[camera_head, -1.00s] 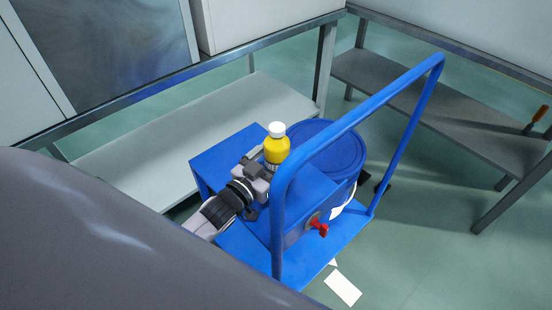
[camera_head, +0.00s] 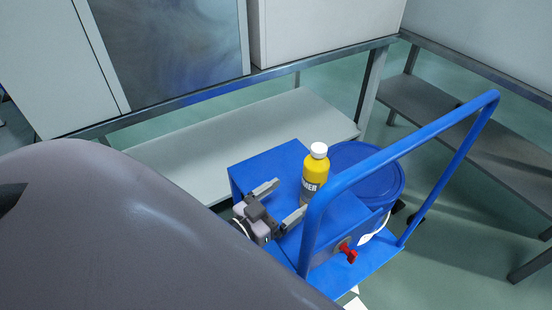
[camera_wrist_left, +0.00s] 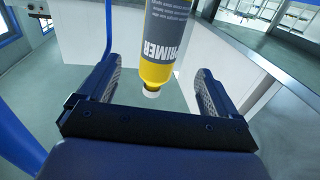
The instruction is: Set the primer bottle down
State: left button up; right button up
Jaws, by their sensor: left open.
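The primer bottle (camera_head: 315,175) is yellow with a grey label and a white cap. It stands upright on the blue box top (camera_head: 262,165) of the trolley. My left gripper (camera_head: 279,202) is open, with its two fingers spread, just left of and nearer than the bottle and apart from it. In the left wrist view the bottle (camera_wrist_left: 167,45) shows upside down beyond the open fingers (camera_wrist_left: 150,90), with nothing between them. My right gripper is not in view.
The trolley's blue handle (camera_head: 400,145) rises right of the bottle. A blue round drum (camera_head: 375,175) stands behind it, and a red tap (camera_head: 347,252) is at the front. A grey shelf (camera_head: 240,140) lies behind the trolley.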

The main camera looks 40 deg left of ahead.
pick_arm(q)
jog(key=shift+s+a, duration=0.25)
jog(key=shift+s, duration=0.95)
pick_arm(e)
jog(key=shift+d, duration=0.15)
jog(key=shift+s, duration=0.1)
